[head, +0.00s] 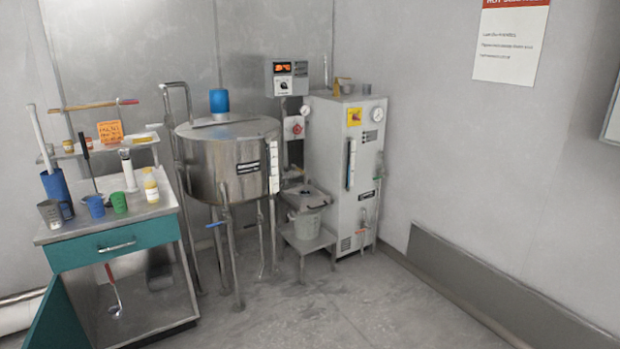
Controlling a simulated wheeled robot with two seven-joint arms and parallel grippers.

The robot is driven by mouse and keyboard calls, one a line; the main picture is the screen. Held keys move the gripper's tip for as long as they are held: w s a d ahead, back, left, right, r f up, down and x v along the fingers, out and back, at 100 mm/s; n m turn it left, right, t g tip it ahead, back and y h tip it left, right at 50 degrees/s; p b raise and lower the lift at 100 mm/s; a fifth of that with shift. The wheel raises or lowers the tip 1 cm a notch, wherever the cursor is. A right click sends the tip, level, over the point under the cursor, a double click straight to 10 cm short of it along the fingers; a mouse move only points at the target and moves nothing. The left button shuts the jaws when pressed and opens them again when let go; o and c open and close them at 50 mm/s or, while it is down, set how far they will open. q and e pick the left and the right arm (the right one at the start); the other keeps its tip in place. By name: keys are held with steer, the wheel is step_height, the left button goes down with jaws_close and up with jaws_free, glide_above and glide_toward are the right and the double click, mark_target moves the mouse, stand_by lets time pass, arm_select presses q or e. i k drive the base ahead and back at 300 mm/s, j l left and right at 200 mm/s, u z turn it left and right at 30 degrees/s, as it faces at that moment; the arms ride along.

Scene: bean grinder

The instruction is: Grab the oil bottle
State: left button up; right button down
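A small bottle (151,186) with yellowish contents and a light cap stands upright near the right end of the metal-topped cabinet (150,207). It looks like the oil bottle, though its label is too small to read. A green cup (119,202) and a blue cup (95,205) stand to its left. A white cylinder (128,170) on a stand is just behind and left of it. Neither of my grippers shows in the head view.
The cabinet has a teal drawer (115,248) and an open teal door at lower left. A steel tank (228,160) on legs stands right of the cabinet, with a tall grey unit (340,200) beyond. The floor (330,310) in front is clear.

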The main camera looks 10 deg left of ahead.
mark_target(150, 184)
steer(key=i+j+u, duration=0.15)
steer(key=i+u, duration=0.2)
steer(key=i, duration=0.55)
steer(key=i+u, duration=0.35)
steer(key=i, duration=0.5)
steer(key=i+u, duration=0.2)
steer(key=i, duration=0.25)
steer(key=i+l+u, duration=0.2)
steer(key=i, duration=0.25)
steer(key=i+l+u, duration=0.15)
steer(key=i, duration=0.3)
steer(key=i+l+u, duration=0.2)
steer(key=i, duration=0.25)
steer(key=u, duration=0.2)
steer(key=i+l, duration=0.05)
